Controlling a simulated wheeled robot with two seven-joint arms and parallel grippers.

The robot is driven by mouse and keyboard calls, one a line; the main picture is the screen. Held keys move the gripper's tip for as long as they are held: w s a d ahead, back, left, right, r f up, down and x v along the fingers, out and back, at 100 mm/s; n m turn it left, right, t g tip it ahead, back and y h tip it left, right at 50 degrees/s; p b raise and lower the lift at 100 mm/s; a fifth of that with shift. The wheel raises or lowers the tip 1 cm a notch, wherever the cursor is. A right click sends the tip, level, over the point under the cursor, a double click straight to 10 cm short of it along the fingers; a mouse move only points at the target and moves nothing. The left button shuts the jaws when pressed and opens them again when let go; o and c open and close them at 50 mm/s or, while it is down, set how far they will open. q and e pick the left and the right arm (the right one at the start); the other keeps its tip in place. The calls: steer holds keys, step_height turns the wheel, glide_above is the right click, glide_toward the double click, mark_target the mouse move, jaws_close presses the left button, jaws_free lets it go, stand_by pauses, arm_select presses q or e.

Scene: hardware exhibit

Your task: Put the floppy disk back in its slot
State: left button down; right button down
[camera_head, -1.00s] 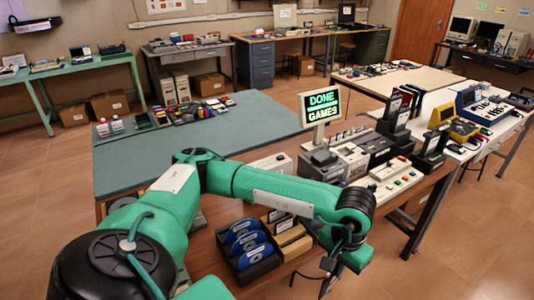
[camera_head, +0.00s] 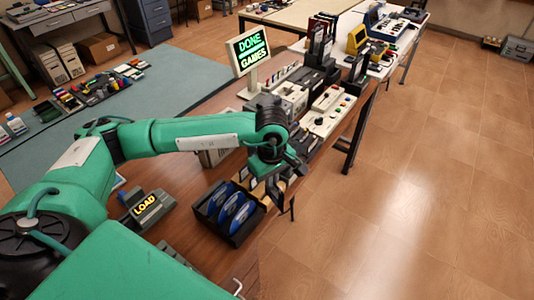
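My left gripper (camera_head: 274,182) points down at the table's front edge, beside a black tray (camera_head: 236,240). Several blue disks (camera_head: 236,215) stand upright in the tray's slots. A pale wooden holder (camera_head: 292,187) is partly hidden behind the gripper. The fingers are small and dark against the things behind them, so I cannot tell whether they are open or hold a disk. No single loose floppy disk can be made out. My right gripper is not in view.
A small grey device with a lit LOAD sign (camera_head: 146,206) stands left of the tray. A cream control panel (camera_head: 328,110) and dark upright units crowd the back right. Floor is open at right.

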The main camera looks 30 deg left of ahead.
arm_select(q)
steer(key=w+a+n+p, duration=0.2)
steer(key=w+n+p, duration=0.1)
steer(key=n, duration=0.8)
steer(key=w+a+n+p, duration=0.3)
steer(key=n, duration=0.8)
steer(key=shift+w+d+f+b, duration=0.1)
steer(key=shift+f+b, duration=0.75)
steer(key=shift+f, duration=0.4)
steer(key=shift+w+d+f+b, duration=0.1)
steer(key=shift+f+b, duration=0.7)
steer(key=shift+f, duration=0.45)
steer(key=shift+f+b, duration=0.1)
steer(key=shift+b, duration=0.3)
